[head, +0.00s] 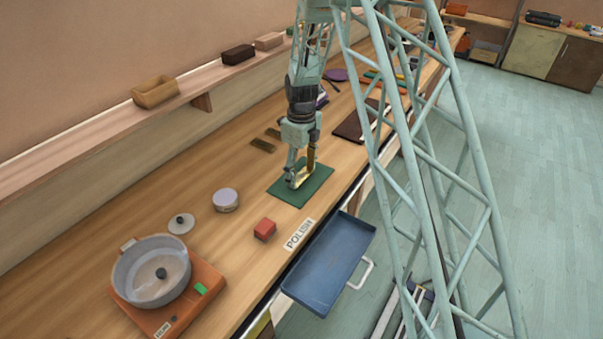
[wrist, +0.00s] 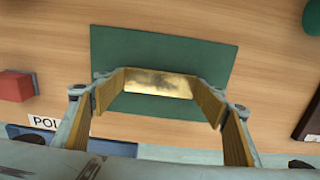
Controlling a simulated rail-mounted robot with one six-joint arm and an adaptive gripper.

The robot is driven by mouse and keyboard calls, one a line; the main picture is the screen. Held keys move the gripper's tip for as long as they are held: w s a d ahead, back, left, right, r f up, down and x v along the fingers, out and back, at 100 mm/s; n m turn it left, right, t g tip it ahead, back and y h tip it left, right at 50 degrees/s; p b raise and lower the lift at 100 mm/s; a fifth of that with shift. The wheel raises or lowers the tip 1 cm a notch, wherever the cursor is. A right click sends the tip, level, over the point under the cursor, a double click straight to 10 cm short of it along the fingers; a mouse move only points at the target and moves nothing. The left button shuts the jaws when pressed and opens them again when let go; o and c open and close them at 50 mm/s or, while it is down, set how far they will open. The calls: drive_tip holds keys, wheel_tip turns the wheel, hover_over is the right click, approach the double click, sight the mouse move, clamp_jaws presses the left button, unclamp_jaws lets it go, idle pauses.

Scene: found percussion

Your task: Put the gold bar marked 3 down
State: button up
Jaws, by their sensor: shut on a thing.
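My gripper (head: 303,177) is over the green mat (head: 316,190) in the head view, pointing down. It also shows in the wrist view (wrist: 160,92), with its fingers on either side of a gold bar (wrist: 158,83). The gripper is shut on this bar. The bar's face has dark smudges, and I cannot read a number on it. The green mat also lies beneath it in the wrist view (wrist: 160,45). I cannot tell whether the bar touches the mat.
A red block (head: 265,229), a round tin (head: 226,200) and a POLISH label (head: 299,234) are near the mat. A blue tray (head: 328,265) is at the bench's front edge. A grey pan (head: 151,272) is on an orange base. Dark bars (head: 262,145) lie behind.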

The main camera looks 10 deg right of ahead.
sight(302, 176)
drive_tip(key=shift+f, duration=0.1)
idle(0.3)
drive_tip(key=o, duration=1.2)
wheel_tip(302, 176, up, 12)
idle(0.9)
drive_tip(key=shift+r, duration=0.2)
